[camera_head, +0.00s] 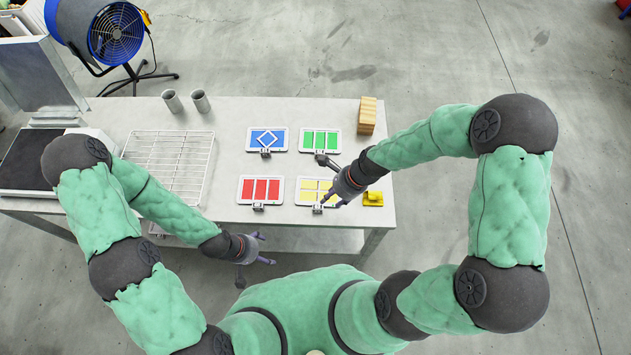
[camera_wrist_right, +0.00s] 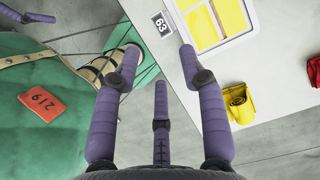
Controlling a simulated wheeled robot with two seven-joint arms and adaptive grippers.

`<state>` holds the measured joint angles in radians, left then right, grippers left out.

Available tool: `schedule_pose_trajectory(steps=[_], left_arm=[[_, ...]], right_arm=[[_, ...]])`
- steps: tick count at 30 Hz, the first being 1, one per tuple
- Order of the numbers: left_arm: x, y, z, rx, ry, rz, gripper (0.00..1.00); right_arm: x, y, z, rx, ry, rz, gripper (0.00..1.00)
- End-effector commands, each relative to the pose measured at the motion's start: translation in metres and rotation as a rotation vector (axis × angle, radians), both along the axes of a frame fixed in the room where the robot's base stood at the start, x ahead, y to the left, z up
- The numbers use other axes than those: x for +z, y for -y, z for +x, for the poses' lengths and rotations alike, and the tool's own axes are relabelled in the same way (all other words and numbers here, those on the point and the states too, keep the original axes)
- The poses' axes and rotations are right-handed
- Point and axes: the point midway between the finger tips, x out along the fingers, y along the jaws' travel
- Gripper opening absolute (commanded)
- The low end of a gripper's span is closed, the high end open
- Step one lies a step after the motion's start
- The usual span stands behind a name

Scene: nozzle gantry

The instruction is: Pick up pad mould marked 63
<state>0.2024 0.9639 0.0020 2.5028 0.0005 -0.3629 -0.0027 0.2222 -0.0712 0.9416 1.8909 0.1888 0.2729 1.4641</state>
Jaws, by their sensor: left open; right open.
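The pad mould marked 63 (camera_head: 308,188) is a white-framed tray with yellow pads, lying flat at the front right of the group on the table. In the right wrist view its yellow and white corner (camera_wrist_right: 202,27) is partly cut off by the top edge, with a tag reading 63 (camera_wrist_right: 161,24) on its near side. My right gripper (camera_head: 324,184) is open above the mould's right side, covering part of it. In the wrist view its spread fingers (camera_wrist_right: 157,58) hold nothing. My left gripper (camera_head: 264,249) is open and empty in front of the table edge.
Red (camera_head: 260,188), blue (camera_head: 266,139) and green (camera_head: 320,140) moulds lie close by. A wooden block stack (camera_head: 367,115), two grey cups (camera_head: 186,102) and a wire rack (camera_head: 168,160) stand on the table (camera_head: 230,110).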

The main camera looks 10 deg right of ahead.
Motion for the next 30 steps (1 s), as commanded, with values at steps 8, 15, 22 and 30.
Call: schedule_pose_trajectory(steps=[8, 15, 22, 30], left_arm=[[-0.011, 0.0, -0.001, -0.001, -0.002, 0.0, 0.83], [-0.014, 0.0, -0.001, 0.0, -0.001, 0.0, 0.83], [-0.023, 0.0, -0.001, 0.0, -0.001, 0.0, 0.83], [-0.027, 0.0, -0.001, 0.0, -0.001, 0.0, 0.83]], right_arm=[[-0.038, -0.015, 0.004, 0.002, -0.003, 0.001, 0.42], [-0.052, -0.021, 0.006, 0.002, -0.001, 0.0, 0.42], [-0.08, -0.032, 0.012, 0.002, -0.002, 0.001, 0.42], [-0.098, -0.039, 0.014, 0.002, -0.001, 0.0, 0.42]])
